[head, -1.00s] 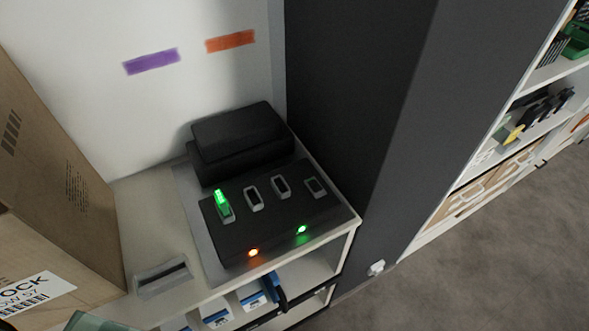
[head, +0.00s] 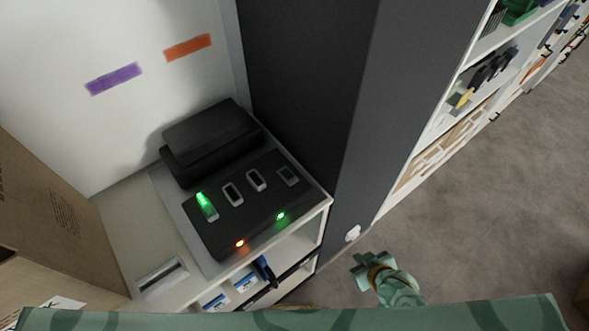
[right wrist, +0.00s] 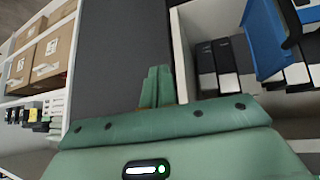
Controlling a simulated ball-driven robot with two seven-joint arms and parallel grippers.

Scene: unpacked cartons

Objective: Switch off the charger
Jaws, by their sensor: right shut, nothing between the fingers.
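The charger (head: 245,205) is a black box with a row of several slots on a white shelf top. Its leftmost slot (head: 207,206) glows green. On its front edge are an orange light (head: 240,243) and a green light (head: 281,215). My right gripper (head: 366,268) is at the lower middle of the head view, to the right of the charger and apart from it. In the right wrist view, its two fingers (right wrist: 156,88) are together with nothing between them; the charger is not clearly in that view. My left gripper is not in view.
A dark column (head: 305,100) stands behind and right of the charger, with a small white fitting (head: 352,233) low on it. Cardboard cartons (head: 50,205) stand at the left. Binders (right wrist: 215,62) fill a shelf. Open floor (head: 480,220) lies to the right.

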